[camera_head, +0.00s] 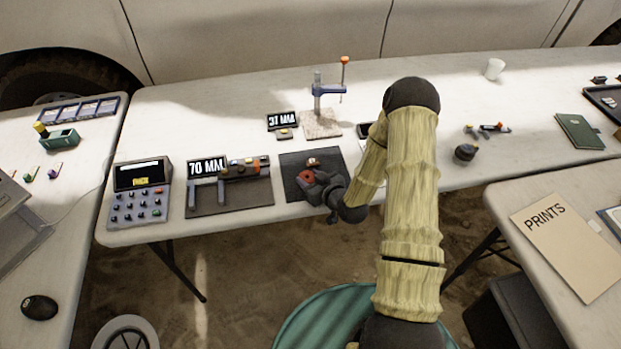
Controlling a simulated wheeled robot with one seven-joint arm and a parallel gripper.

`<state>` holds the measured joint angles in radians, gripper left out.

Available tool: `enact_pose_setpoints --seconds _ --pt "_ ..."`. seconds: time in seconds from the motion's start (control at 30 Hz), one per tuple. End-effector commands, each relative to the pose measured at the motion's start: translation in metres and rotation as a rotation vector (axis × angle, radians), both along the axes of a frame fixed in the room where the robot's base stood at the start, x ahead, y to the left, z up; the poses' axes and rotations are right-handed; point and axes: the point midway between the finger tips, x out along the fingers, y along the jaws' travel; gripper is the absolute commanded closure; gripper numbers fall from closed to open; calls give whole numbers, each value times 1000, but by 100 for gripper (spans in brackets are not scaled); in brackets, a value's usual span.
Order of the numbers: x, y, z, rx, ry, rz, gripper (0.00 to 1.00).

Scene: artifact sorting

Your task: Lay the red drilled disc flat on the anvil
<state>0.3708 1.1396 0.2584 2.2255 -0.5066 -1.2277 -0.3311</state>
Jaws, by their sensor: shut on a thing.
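A red disc (306,178) shows at the tip of my gripper (312,182), over the black mat (290,160) in the middle of the table. My gripper is shut on the disc. The dark jaws hide part of the disc, and I cannot tell whether it touches the mat. Behind the mat, a gauge stand (318,95) with a blue arm and an orange-topped lever stands on a pale speckled square base (320,127). No disc shows on that base. I cannot make out a separate anvil there.
A small orange and white piece (312,161) shows just behind the disc. A "37 MM" display (282,121) stands left of the stand. A measuring fixture (230,185) with a "70 MM" display (206,168) and a keypad console (141,192) stand at left. A dark round object (465,152) lies right of my arm.

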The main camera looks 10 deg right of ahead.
Motion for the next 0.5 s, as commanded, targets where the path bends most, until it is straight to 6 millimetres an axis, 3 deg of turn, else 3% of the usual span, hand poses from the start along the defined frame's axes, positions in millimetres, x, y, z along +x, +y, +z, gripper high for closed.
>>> enact_pose_setpoints --seconds 0.37,0.4,0.5 --pt "0 0 -4 0 -1 0 79" --pt "0 0 -3 0 -1 0 49" --pt "0 0 -3 0 -1 0 35"
